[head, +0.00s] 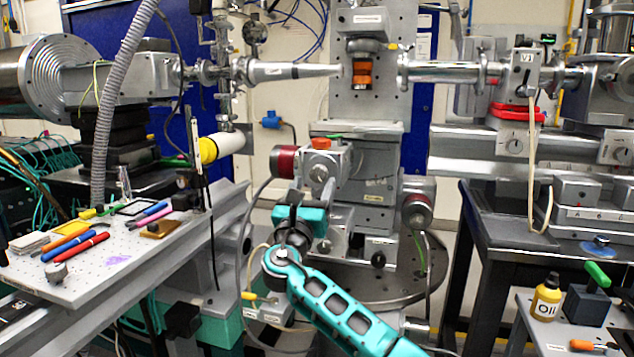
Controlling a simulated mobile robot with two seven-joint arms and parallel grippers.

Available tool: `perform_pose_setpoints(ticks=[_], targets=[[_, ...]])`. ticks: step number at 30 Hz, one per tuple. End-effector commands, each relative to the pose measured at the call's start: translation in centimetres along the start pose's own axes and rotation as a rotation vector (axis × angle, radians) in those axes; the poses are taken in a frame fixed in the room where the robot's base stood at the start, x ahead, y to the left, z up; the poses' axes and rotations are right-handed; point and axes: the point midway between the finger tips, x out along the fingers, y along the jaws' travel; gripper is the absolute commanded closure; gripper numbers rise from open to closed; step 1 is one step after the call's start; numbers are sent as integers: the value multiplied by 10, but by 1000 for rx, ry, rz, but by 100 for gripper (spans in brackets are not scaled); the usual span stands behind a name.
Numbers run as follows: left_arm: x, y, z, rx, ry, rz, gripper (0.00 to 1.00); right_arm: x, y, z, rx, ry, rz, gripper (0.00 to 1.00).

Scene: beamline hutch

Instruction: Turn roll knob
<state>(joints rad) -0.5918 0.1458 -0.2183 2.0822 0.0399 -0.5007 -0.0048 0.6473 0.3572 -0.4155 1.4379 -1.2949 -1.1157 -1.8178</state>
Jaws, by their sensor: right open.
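The sample stage (365,160) stands in the middle on a round grey base. Several knobs and cylinders show on it: a red-and-grey cylinder (286,161) on its left, a silver knob (319,173) on its front block, a black knob (378,260) lower down, and another red-and-grey cylinder (417,209) on its right. I cannot tell from any label which is the roll knob. My right gripper (296,190) is open in front of the stage's lower left, close to the silver knob. Whether it touches anything is unclear. My left gripper is out of view.
A perforated breadboard (120,270) with pens and small tools lies at the left. A beam pipe (440,72) and a tapered nozzle (290,71) flank the stage top. At the lower right, a cart (530,330) holds a yellow oil bottle (546,297).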

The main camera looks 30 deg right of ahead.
Motion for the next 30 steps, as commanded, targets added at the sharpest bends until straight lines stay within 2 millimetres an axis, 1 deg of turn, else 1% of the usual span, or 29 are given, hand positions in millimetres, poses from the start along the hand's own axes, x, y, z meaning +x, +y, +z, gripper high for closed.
perform_pose_setpoints(ticks=[1, 3, 7, 12, 19, 30], targets=[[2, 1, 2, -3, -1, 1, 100, 9, 0, -1, 0, -2, -3, 35], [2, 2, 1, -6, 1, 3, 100, 19, 0, -1, 0, -1, -1, 35], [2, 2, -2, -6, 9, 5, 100, 32, 0, -1, -1, 0, 0, 35], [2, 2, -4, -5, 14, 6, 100, 39, 0, -1, 0, 1, 0, 35], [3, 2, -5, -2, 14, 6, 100, 39, 0, 0, 0, 1, 1, 36], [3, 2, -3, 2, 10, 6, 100, 38, 0, 0, 1, 1, 1, 71]])
